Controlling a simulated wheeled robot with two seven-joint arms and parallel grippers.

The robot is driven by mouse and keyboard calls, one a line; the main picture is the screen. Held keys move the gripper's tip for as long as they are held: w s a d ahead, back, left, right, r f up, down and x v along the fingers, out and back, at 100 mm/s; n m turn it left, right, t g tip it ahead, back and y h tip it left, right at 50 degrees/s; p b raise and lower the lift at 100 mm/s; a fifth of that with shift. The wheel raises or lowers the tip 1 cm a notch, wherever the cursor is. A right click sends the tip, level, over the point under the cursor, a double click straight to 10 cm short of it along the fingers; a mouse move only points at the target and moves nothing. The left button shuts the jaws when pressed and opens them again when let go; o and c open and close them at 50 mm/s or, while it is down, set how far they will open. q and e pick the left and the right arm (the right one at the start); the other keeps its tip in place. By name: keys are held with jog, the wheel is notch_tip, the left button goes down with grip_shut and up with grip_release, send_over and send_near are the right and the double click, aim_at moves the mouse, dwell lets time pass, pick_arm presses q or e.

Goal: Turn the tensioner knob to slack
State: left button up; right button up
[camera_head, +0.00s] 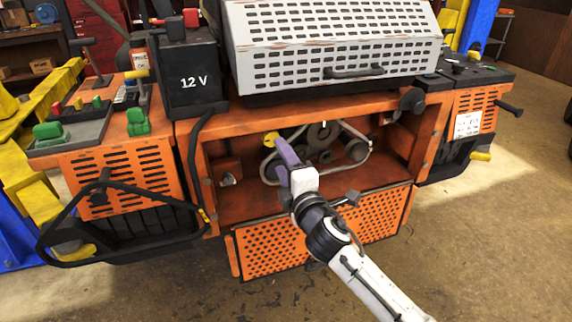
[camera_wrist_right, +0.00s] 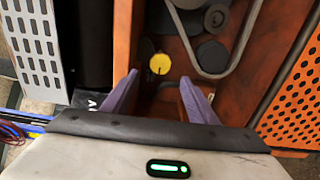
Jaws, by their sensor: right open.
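The tensioner knob is a small round yellow disc (camera_head: 271,138) inside the open front bay of the orange mower (camera_head: 222,190). In the right wrist view the knob (camera_wrist_right: 159,64) shows between and just beyond the two purple fingertips, with a dark line across its face. My right gripper (camera_head: 280,158) reaches into the bay close to the knob. In the right wrist view its fingers (camera_wrist_right: 160,79) are spread apart with nothing between them, and no contact with the knob shows. The base of the knob is partly hidden. My left gripper is out of view.
A pale belt (camera_wrist_right: 238,48) runs around dark pulleys (camera_wrist_right: 212,57) beside the knob. Orange bay walls and a perforated orange panel (camera_head: 268,248) border the opening. A black 12 V battery (camera_head: 190,80) and a grey slotted cover (camera_head: 335,45) sit above.

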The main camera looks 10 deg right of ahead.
jog(key=shift+s+d, duration=0.2)
jog(key=shift+s, duration=1)
jog(key=s+d+f+m+g, duration=0.25)
jog(key=s+f+m, duration=0.35)
jog(key=s+f, duration=0.6)
jog(key=s+d+f+m+g, duration=0.2)
jog(key=s+f+m+g, duration=0.3)
jog(key=s+f, duration=0.7)
jog(key=s+d+f+m+g, duration=0.1)
jog(key=s+d+f+m, duration=0.2)
jog(key=s+f+m, duration=0.4)
jog(key=s+f, duration=0.1)
jog(key=s, duration=0.3)
jog(key=shift+s+f+g+h, duration=0.2)
jog(key=shift+s+g+h, duration=0.15)
jog(key=shift+h, duration=0.05)
